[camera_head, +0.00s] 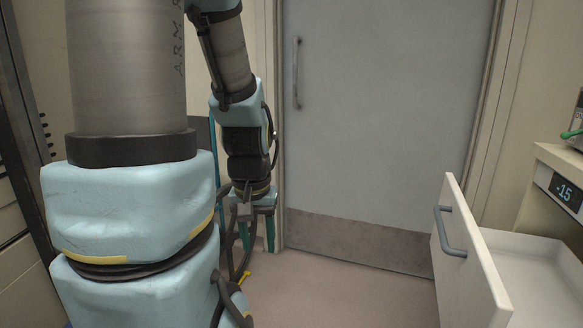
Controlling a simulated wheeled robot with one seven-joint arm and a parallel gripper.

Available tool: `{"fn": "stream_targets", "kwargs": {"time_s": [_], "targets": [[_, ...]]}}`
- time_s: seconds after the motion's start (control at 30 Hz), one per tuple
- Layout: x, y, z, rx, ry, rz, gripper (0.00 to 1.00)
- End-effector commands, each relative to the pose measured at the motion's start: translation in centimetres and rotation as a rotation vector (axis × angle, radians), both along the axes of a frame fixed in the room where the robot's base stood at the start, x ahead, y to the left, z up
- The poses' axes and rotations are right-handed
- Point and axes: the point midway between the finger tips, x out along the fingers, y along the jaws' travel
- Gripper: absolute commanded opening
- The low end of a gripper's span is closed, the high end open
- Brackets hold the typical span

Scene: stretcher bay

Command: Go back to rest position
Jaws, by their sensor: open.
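My arm, in light blue and grey sections, fills the left side of the head view. My gripper (240,258) hangs fingers down at its far end, in front of the wall just left of the door. The jaws are open. I see nothing held between them, though the view there is small and partly covered by my own arm.
A grey door (375,110) with a vertical handle (297,72) is closed behind. At right, a white drawer (468,250) with a grey handle (450,232) stands pulled open, empty where visible. A small display (566,192) reads -15. Floor (345,290) between is clear.

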Motion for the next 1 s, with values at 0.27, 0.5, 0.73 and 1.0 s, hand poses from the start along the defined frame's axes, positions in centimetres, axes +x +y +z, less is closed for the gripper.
{"fn": "stream_targets", "kwargs": {"time_s": [0.27,0.5,0.73,1.0], "targets": [[0.0,0.0,6.6,0.0,0.002,-0.001,0.49],[0.0,0.0,13.4,0.001,0.002,-0.001,0.49],[0.0,0.0,17.1,0.001,0.002,-0.001,0.49],[0.0,0.0,17.3,0.001,0.002,-0.001,0.49]]}}
